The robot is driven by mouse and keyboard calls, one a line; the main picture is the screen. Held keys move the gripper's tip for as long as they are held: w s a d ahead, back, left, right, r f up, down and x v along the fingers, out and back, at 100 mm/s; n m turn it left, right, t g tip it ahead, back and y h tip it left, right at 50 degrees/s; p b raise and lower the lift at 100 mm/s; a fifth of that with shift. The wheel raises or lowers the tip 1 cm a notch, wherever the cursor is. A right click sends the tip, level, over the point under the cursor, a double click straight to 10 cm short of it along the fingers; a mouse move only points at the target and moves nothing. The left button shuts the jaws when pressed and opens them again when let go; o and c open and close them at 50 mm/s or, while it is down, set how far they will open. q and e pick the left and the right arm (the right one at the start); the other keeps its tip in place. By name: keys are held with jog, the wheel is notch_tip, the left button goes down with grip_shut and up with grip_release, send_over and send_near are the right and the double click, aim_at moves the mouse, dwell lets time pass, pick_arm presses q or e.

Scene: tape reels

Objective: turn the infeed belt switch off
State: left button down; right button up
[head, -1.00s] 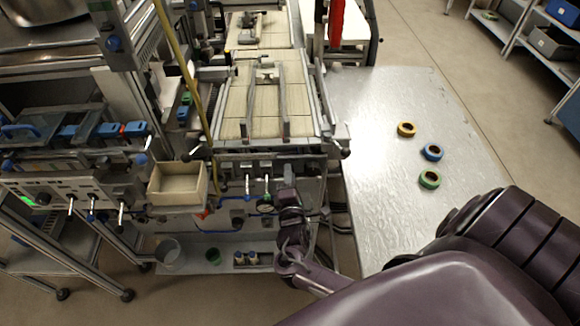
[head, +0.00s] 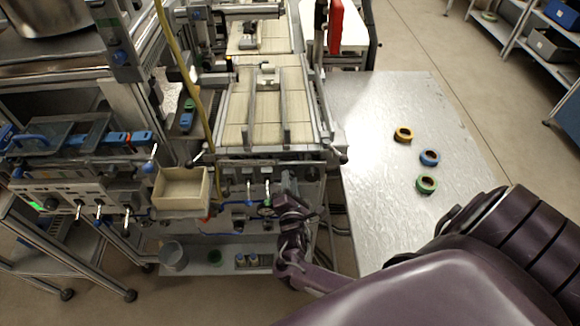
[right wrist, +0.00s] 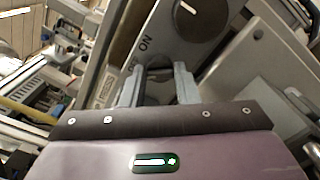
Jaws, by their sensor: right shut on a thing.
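My right gripper (head: 274,208) is at the front panel (head: 228,168) below the belt table's front edge. In the right wrist view my right gripper (right wrist: 158,78) has its two grey fingers on either side of a small dark switch part (right wrist: 157,66) and is shut on it. The letters "ON" show on the grey plate (right wrist: 150,30) just beyond the fingers. The switch's full shape and its pointing direction are hidden by the fingers. My left gripper is not in view.
A dark round knob (right wrist: 200,20) with a white mark sits beyond the fingers. Levers with white handles (head: 249,190) hang from the panel left of the gripper. A beige bin (head: 181,188) stands further left. A metal table (head: 385,115) on the right holds three tape reels (head: 427,185).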

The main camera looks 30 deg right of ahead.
jog(key=o, duration=1)
jog(key=b+v, duration=0.1)
jog(key=v, duration=0.7)
jog(key=shift+d, duration=0.1)
